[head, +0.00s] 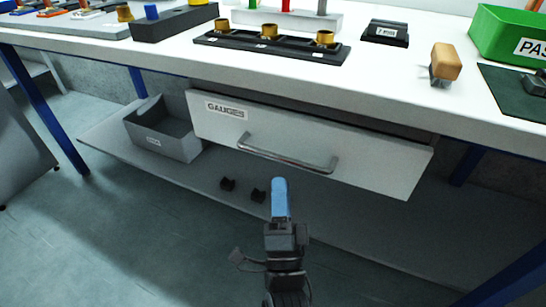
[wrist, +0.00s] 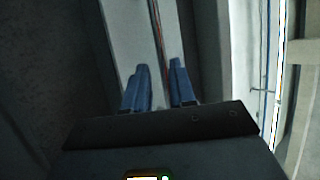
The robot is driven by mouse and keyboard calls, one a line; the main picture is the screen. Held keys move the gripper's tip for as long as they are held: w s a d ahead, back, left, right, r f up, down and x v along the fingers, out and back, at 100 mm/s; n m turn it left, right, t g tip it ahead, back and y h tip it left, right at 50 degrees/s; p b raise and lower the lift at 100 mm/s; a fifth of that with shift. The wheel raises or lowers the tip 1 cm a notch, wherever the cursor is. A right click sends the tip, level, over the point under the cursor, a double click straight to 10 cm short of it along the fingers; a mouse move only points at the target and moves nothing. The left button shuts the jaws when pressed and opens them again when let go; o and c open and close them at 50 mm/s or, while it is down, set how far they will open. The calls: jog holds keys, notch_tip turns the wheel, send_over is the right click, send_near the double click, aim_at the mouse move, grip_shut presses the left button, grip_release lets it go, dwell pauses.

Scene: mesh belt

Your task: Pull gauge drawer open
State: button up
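The gauge drawer (head: 375,163) is a white front under the bench top, with a "GAUGES" label at its upper left. A dark gap shows above its right part. Its grey bar handle (head: 288,158) runs across the middle of the front. My gripper (head: 280,182) has blue fingers and points at the drawer from just below the handle, apparently short of it. In the wrist view, the fingers of my gripper (wrist: 158,66) are apart, with a pale strip beyond them. I cannot make out the handle between them there.
A grey open bin (head: 165,135) stands on the lower shelf (head: 115,143), left of the drawer. The bench top (head: 385,80) holds a black tray with brass parts, a wooden-handled brush (head: 446,64) and a green bin (head: 505,38).

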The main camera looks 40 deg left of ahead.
aim_at(280, 155)
jog(key=shift+x, duration=3.55)
jog(key=shift+c, duration=0.5)
grip_shut()
